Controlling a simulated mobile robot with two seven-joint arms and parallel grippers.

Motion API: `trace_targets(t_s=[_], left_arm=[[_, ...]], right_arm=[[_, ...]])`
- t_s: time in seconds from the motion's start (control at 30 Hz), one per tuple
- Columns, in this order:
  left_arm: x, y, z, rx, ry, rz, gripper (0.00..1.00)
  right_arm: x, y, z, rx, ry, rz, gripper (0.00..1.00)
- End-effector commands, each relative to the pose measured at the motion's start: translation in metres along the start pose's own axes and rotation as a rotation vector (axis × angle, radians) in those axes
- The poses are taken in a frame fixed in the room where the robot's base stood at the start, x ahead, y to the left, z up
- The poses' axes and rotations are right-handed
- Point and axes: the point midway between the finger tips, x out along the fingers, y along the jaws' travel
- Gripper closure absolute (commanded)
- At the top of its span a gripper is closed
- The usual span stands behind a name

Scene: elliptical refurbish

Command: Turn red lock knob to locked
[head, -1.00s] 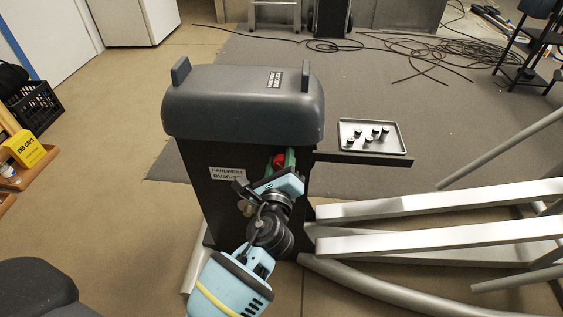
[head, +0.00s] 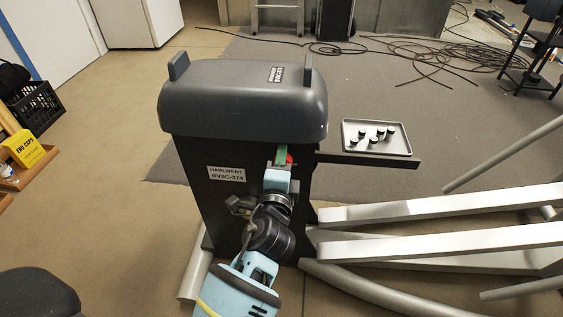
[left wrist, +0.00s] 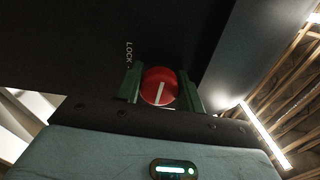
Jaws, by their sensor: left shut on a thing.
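The red lock knob (left wrist: 158,87) is round with a white line across its face, standing nearly upright in the left wrist view and leaning slightly. LOCK lettering with a small mark (left wrist: 129,54) is on the dark panel to its left. My left gripper (head: 284,156) has green fingers shut on the knob, one on each side. In the head view only a bit of the red knob (head: 289,159) shows beside the fingers, on the front of the dark grey machine (head: 215,150). My right gripper is not in view.
A small tray (head: 407,146) with several dark knobs sits on a shelf at the machine's right. Long pale rails (head: 430,205) extend right from the machine. Cables (head: 430,60) lie on the floor behind.

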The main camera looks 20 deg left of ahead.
Motion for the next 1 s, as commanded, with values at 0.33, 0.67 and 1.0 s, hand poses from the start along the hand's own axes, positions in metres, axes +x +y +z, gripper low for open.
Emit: trace_targets(t_s=[0.33,0.67,1.0], left_arm=[[-0.0001,0.0009,-0.0001,-0.076,0.001,0.001,0.85],[-0.0002,0.0007,-0.0002,-0.079,0.0,0.001,0.85],[-0.0001,0.0006,-0.0001,-0.077,0.0,0.001,0.41]], right_arm=[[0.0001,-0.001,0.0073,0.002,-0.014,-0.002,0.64],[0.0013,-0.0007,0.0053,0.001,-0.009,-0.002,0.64],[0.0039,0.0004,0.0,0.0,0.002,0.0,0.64]])
